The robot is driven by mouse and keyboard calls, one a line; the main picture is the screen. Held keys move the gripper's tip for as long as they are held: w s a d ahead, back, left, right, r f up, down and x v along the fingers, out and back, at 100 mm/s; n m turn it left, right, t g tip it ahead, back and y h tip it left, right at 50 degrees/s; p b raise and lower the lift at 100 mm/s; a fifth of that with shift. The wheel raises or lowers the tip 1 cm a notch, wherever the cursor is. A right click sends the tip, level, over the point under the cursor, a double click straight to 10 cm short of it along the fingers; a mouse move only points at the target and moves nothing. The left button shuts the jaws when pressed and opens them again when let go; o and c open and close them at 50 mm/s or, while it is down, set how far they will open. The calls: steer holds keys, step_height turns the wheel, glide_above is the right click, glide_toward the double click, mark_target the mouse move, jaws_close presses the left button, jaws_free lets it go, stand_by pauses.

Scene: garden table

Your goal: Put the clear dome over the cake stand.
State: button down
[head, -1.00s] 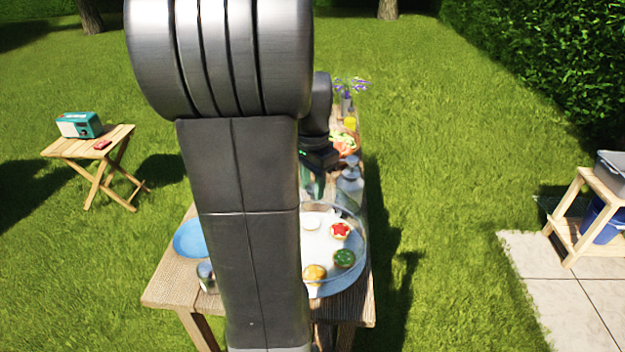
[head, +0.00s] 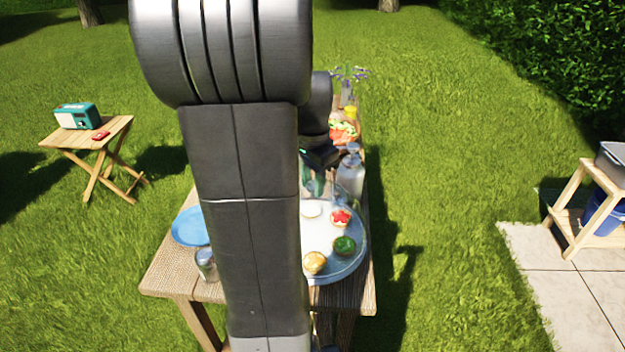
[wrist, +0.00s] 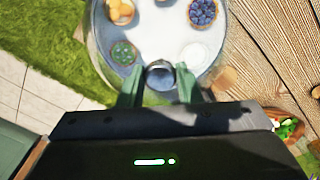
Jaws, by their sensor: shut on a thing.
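The cake stand (head: 357,266) is a wide pale disc on the wooden table, partly hidden by my arm in the head view. It also shows in the wrist view (wrist: 150,40), with several small cakes and tarts on it. My gripper (wrist: 160,80) is shut on the round knob of the clear dome (wrist: 160,74). In the head view my gripper (head: 313,184) is above the far part of the stand, its fingers partly hidden. The dome's transparent wall is faint, and I cannot tell whether its rim touches the stand.
A clear bottle (head: 350,178) stands just behind the stand. A blue plate (head: 188,227) and a glass jar (head: 206,265) are at the left. A salad bowl (head: 343,132) and flower vase (head: 347,95) stand farther back. Grass surrounds the table.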

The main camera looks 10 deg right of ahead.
steer(key=shift+f, duration=0.45)
stand_by(0.3)
steer(key=c, duration=1)
jaws_free()
steer(key=shift+o, duration=0.2)
step_height(320, 180, up, 14)
steer(key=shift+f, duration=0.1)
step_height(320, 180, down, 14)
steer(key=shift+r, duration=0.35)
